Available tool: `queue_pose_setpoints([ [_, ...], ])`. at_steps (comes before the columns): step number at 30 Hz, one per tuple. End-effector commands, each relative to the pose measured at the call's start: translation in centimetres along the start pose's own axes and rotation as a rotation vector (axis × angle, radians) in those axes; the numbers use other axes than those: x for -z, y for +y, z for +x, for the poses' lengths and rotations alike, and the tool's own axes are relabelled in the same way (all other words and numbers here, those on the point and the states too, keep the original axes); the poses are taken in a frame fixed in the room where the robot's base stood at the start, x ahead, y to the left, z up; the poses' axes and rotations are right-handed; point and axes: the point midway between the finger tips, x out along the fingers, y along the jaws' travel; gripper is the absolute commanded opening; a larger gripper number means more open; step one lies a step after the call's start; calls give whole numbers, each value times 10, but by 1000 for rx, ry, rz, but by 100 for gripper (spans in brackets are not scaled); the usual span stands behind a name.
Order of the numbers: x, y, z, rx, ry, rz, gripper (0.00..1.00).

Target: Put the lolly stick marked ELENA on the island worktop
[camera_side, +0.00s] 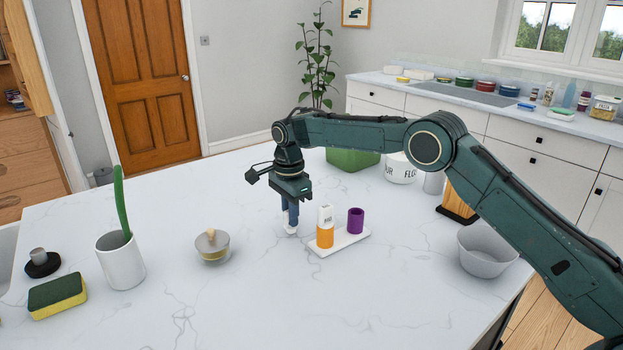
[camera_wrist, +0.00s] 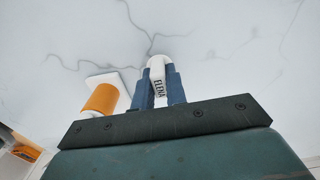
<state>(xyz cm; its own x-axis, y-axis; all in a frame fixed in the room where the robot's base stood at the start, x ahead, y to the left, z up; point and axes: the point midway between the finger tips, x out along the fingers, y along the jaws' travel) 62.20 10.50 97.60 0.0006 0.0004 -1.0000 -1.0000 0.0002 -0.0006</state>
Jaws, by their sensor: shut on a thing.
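In the side view my gripper (camera_side: 290,222) points straight down, just left of the cup holder, with the stick's white end (camera_side: 291,232) at the fingertips. That end is at or just above the island worktop (camera_side: 200,310); I cannot tell whether it touches. Another white stick (camera_side: 326,214) stands in the orange cup (camera_side: 325,236); its marking is too small to read.
A white base (camera_side: 350,242) carries the orange cup and a purple cup (camera_side: 356,220), close to my gripper's right. The front of the worktop is clear.

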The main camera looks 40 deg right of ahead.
Motion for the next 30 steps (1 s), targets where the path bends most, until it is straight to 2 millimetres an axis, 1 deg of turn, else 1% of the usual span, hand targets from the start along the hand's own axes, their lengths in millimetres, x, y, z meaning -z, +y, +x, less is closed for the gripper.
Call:
queue_pose_setpoints([
  [2,0,0,2,-1,0,0,0],
  [3,0,0,3,-1,0,0,16],
  [5,0,0,2,-1,0,0,27],
  [6,0,0,2,-1,0,0,35],
  [15,0,0,2,-1,0,0,35],
  [20,0,0,-2,0,0,0,35],
  [26,0,0,-19,1,0,0,35],
  [30,0,-1,-40,3,-1,0,35],
])
